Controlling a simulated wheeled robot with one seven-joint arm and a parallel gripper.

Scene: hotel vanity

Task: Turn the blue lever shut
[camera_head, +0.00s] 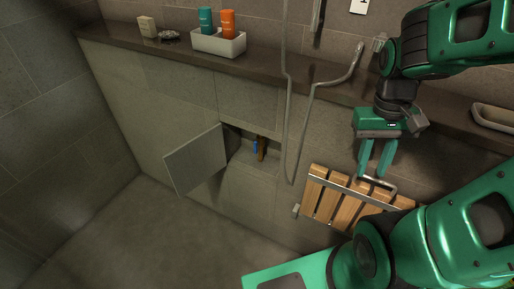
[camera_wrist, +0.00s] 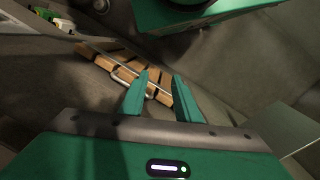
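The blue lever (camera_head: 255,147) is small and sits in a wall recess (camera_head: 236,140) in the middle of the head view, beside a brownish-orange pipe or fitting (camera_head: 262,148). Its exact angle is too small to tell. A grey hatch door (camera_head: 196,160) stands open to the left of the recess. My gripper (camera_head: 373,176) is to the right of the recess, above the wooden seat, with its green fingers pointing down. In the wrist view my gripper (camera_wrist: 158,85) has its two fingers apart with nothing between them. The lever is not visible in the wrist view.
A slatted wooden seat (camera_head: 352,200) with a metal bar is below my gripper; it also shows in the wrist view (camera_wrist: 125,70). A shower hose (camera_head: 303,125) hangs between my gripper and the recess. A white caddy (camera_head: 218,42) with two bottles stands on the ledge (camera_head: 150,52).

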